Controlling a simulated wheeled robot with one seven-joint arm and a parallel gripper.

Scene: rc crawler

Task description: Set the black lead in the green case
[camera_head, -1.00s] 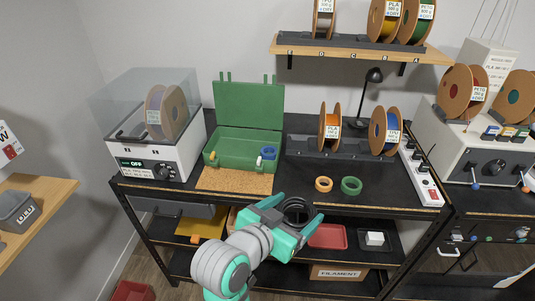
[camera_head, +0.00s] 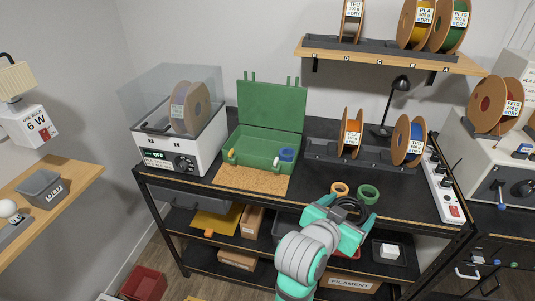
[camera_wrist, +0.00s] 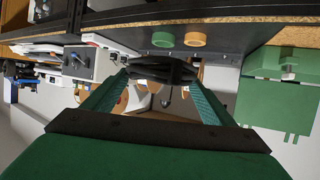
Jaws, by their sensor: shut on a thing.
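The black lead (camera_head: 352,206) is a dark coil between the fingers of my gripper (camera_head: 343,212). The gripper is shut on it and holds it near the front edge of the black bench, just in front of two tape rings. In the wrist view the lead (camera_wrist: 161,70) spans the gap between the fingertips (camera_wrist: 160,74). The green case (camera_head: 243,160) stands open on the bench, left of and behind my gripper, its lid (camera_head: 271,106) raised at the back. Inside are a blue roll (camera_head: 287,154), a white piece (camera_head: 277,162) and a yellow piece (camera_head: 232,155). The case also shows in the wrist view (camera_wrist: 270,93).
An orange ring (camera_head: 340,188) and a green ring (camera_head: 368,194) lie close behind the lead. A cork mat (camera_head: 250,180) lies before the case. A white dryer (camera_head: 185,145) stands left, spools on a rack (camera_head: 365,160) and a power strip (camera_head: 443,187) right.

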